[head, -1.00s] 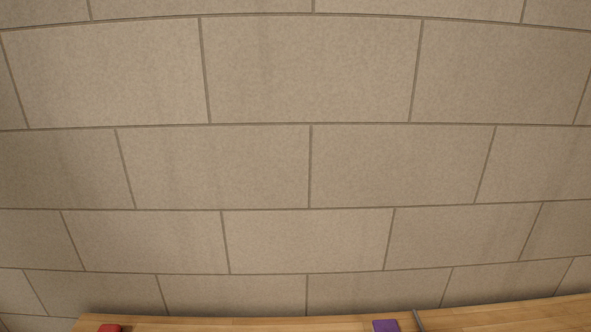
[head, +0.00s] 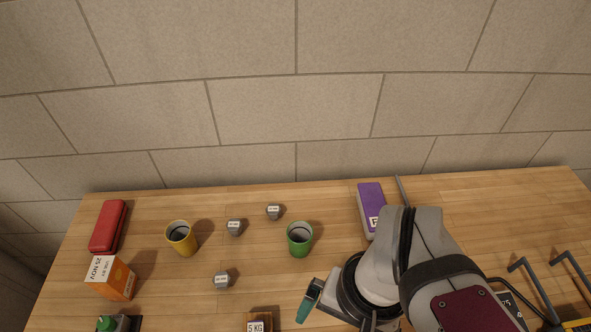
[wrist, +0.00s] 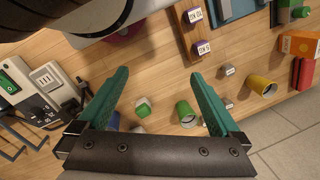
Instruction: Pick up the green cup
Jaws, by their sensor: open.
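The green cup (head: 300,239) stands on the wooden table, right of the yellow cup and left of the purple box. It also shows in the wrist view (wrist: 186,114), close to the inner side of the right finger in the picture. My gripper (wrist: 160,75) is open, its two green fingers wide apart with nothing held between them. In the head view my gripper (head: 310,300) is nearer the camera than the cup and apart from it; only one green finger shows clearly.
A yellow cup (head: 181,238) stands to the left, with small grey weights (head: 235,227) between the cups. A purple box (head: 371,207) is right of the green cup. A red case (head: 108,226) and an orange box (head: 110,277) lie far left. Hooks (head: 533,287) stand at right.

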